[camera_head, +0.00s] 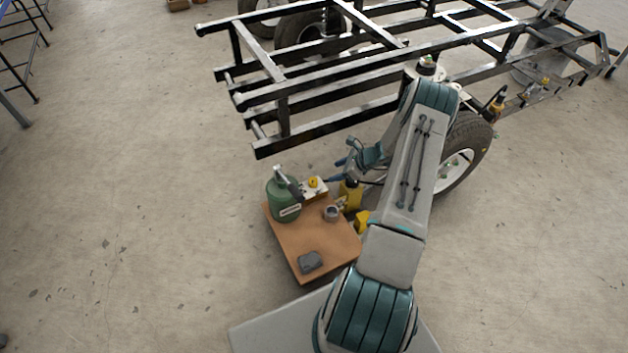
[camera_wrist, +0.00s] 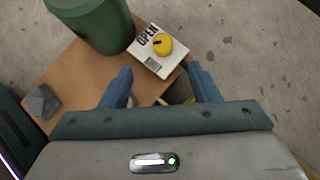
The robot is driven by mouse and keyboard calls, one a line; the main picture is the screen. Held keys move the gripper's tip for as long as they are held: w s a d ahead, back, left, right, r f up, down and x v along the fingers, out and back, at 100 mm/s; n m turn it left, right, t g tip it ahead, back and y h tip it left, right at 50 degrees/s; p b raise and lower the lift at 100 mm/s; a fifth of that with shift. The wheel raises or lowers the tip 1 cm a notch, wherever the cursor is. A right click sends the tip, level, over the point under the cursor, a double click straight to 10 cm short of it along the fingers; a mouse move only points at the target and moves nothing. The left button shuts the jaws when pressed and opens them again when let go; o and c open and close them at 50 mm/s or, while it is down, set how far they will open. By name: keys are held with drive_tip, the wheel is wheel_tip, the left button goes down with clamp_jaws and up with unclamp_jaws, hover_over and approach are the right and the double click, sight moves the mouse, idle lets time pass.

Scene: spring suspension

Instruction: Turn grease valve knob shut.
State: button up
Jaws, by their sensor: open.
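The grease valve's round yellow knob (camera_wrist: 163,44) sits on a white block (camera_wrist: 155,62) printed OPEN, with a dark mark on its side toward that word. In the head view the knob (camera_head: 314,182) is at the back of a brown board, beside a green canister (camera_head: 283,207). My gripper (camera_wrist: 162,78) is open, its two blue fingers spread apart. In the wrist view the knob lies beyond the fingertips, between their lines, with nothing gripped. In the head view my gripper (camera_head: 345,153) is to the right of the knob.
The brown board (camera_head: 325,240) also bears a grey lump (camera_head: 311,262) and a small grey ring-shaped part (camera_head: 331,213). Yellow items stand at its right edge. A black frame (camera_head: 270,95) and a wheel (camera_head: 465,155) lie behind and to the right.

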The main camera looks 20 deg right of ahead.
sight(315, 180)
drive_tip(key=b+x, duration=0.1)
drive_tip(key=x, duration=0.3)
drive_tip(key=b+x, duration=0.2)
drive_tip(key=x, duration=0.3)
drive_tip(key=b+x, duration=0.2)
drive_tip(key=x, duration=0.3)
drive_tip(key=shift+d+f, duration=0.35)
drive_tip(key=c, duration=1)
